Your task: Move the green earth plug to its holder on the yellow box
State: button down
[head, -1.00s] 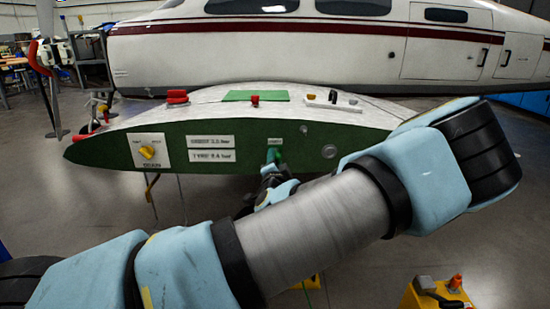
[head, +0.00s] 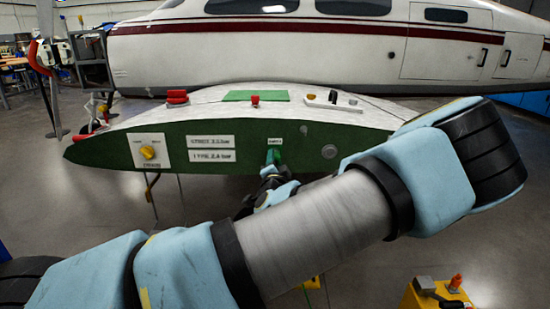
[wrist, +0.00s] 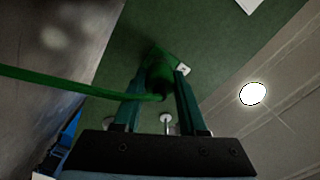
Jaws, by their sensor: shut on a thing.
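The green earth plug (wrist: 160,82) is between my gripper's two fingers (wrist: 158,103) in the wrist view, and the fingers are shut on it. A green cable (wrist: 70,85) runs left from it. In the head view the plug (head: 274,157) is at the green panel face, below a small white label; I cannot tell whether it is still seated there. My gripper (head: 272,172) is partly hidden by my arm. A yellow box (head: 425,297) stands at the bottom right, cut off by the frame. I cannot make out the plug's holder.
The green panel (head: 230,160) carries a yellow knob (head: 148,152) and text labels. Red and black items sit on its top. A white aircraft (head: 250,50) stands behind. Another yellow part (head: 312,282) shows low behind my arm. Grey floor is open at right.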

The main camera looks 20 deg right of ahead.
jog(key=shift+s+a, duration=0.1)
jog(key=shift+s, duration=0.25)
jog(key=shift+v, duration=1.45)
